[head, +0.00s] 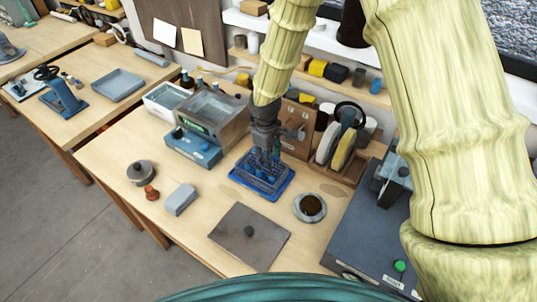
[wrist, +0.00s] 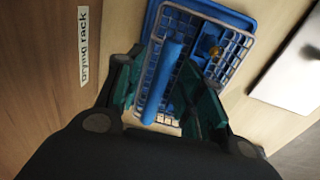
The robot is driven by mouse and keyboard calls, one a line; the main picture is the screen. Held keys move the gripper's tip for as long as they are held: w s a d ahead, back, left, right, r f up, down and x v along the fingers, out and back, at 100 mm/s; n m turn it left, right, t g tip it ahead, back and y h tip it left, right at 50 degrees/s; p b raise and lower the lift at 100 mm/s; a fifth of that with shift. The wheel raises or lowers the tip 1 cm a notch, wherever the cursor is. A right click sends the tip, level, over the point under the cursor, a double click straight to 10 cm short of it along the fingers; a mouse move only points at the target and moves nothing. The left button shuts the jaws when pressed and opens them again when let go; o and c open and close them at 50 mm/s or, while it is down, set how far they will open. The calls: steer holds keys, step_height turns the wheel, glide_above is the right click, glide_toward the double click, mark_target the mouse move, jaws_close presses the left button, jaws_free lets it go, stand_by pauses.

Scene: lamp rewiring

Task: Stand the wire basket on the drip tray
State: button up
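The wire basket (wrist: 232,60) is a grey-blue mesh with a thick blue handle bar (wrist: 165,85). The blue drip tray (head: 272,197) is on the workbench, and its rim shows past the basket in the wrist view (wrist: 205,8). In the head view the basket (head: 258,176) appears upright over the tray, below my gripper (head: 264,154). I cannot tell whether its whole base rests there. In the wrist view my gripper's dark green fingers (wrist: 163,68) are apart on either side of the handle, with a gap on the left. A small brass-coloured piece (wrist: 215,51) shows in the basket.
A grey and blue machine (head: 200,135) stands left of the tray. A round dark-filled dish (head: 310,207) is at its right, a flat dark plate (head: 250,237) in front. A wooden rack (head: 340,165) with discs stands behind right. A "drying rack" label (wrist: 84,45) lies beside the basket.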

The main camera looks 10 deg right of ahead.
step_height(320, 180, up, 12)
steer(key=shift+s+a, duration=0.3)
steer(key=shift+s, duration=0.05)
stand_by(0.5)
steer(key=shift+f, duration=0.1)
